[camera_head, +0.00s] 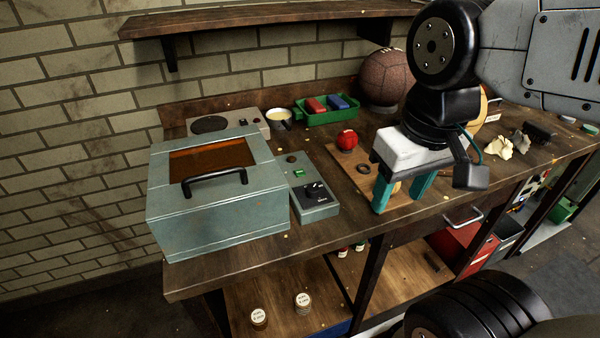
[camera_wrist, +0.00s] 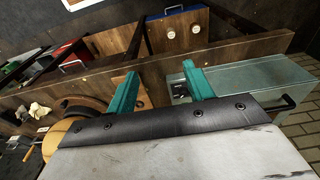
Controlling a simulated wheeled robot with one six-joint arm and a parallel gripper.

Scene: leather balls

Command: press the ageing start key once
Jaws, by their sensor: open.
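A pale green metal ageing cabinet (camera_head: 215,215) with an amber window and black handle stands on the bench at left. Beside its right side is a small grey control box (camera_head: 318,200).
A wooden board (camera_head: 352,172) with a red ball (camera_head: 347,140) lies between the control box and my gripper. A green tray (camera_head: 335,117), a cup (camera_head: 279,119) and a brown ball (camera_head: 384,77) stand behind. A shelf (camera_head: 250,20) overhangs the back.

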